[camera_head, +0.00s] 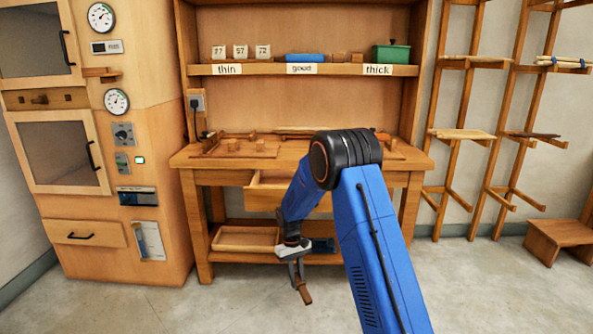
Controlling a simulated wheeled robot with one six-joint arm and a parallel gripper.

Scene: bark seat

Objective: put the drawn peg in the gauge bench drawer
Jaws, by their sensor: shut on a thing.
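My gripper (298,274) points down in front of the gauge bench (186,160) and is shut on a small brown wooden peg (304,291). The peg hangs tilted from the fingers, low over the floor and clear of the bench. The gauge bench drawer (262,201) is pulled out below the bench top, with part of its inside showing. It is above and behind my gripper, and my blue arm hides its right part. I cannot tell what lies in the drawer.
Small wooden pieces and a board (206,152) lie on the bench top. A shallow wooden tray (245,248) sits on the lower shelf, left of my gripper. A shelf (340,69) labelled thin, good and thick is above. Ovens stand left; racks (463,134) stand right.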

